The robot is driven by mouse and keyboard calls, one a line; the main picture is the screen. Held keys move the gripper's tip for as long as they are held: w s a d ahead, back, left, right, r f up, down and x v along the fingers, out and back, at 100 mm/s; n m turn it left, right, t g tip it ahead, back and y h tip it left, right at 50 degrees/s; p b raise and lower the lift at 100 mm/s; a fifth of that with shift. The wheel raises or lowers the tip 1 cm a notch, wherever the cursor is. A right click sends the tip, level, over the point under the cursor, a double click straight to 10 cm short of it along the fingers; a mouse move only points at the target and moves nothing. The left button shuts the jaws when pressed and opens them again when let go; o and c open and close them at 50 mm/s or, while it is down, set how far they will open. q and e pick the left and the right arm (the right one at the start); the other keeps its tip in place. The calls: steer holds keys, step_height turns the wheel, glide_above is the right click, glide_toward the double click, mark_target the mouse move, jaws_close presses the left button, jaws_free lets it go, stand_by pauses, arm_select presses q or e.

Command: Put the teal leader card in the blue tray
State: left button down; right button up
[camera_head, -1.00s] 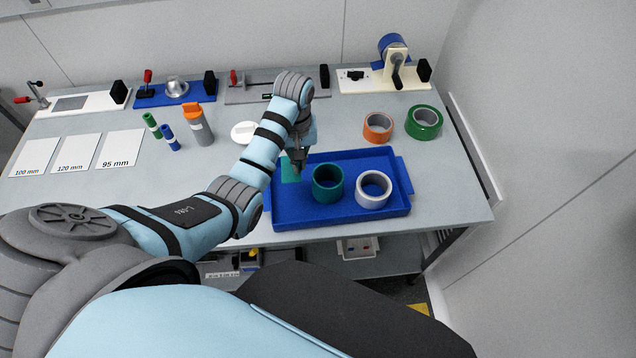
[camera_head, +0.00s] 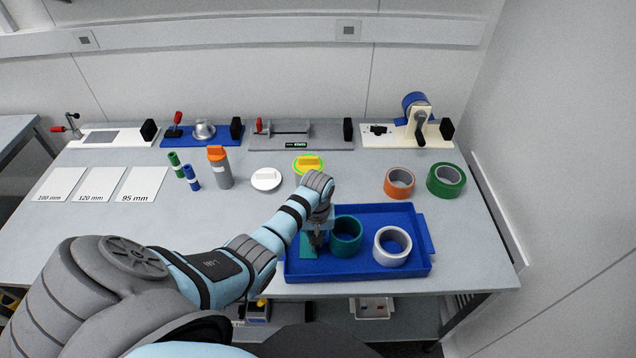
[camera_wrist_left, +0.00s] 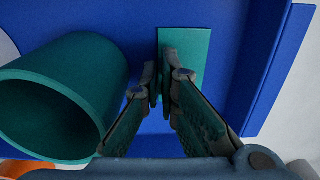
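The teal leader card (camera_head: 307,247) is over the left part of the blue tray (camera_head: 415,270), left of a teal tape roll (camera_head: 346,236). My left gripper (camera_head: 317,243) points down at the card. In the left wrist view, its fingertips (camera_wrist_left: 163,82) are close together on the left edge of the card (camera_wrist_left: 190,50), and they appear shut on it. The fingers hide part of the card. I cannot tell if the card touches the tray floor. My right gripper is not in view.
A white roll (camera_head: 392,246) stands in the tray's right half, and the teal roll is close beside my left gripper. Orange (camera_head: 399,182) and green (camera_head: 446,180) rolls lie behind the tray. Several fixtures line the table's back. The table's left front is mostly clear.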

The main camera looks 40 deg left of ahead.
arm_select(q)
steer(key=shift+f, duration=0.1)
steer(key=c, duration=2.1)
jaws_free()
steer(key=shift+r, duration=0.35)
step_height(320, 180, up, 12)
steer(key=shift+f+p, duration=0.1)
steer(key=shift+p, duration=1.1)
steer(key=shift+f, duration=0.1)
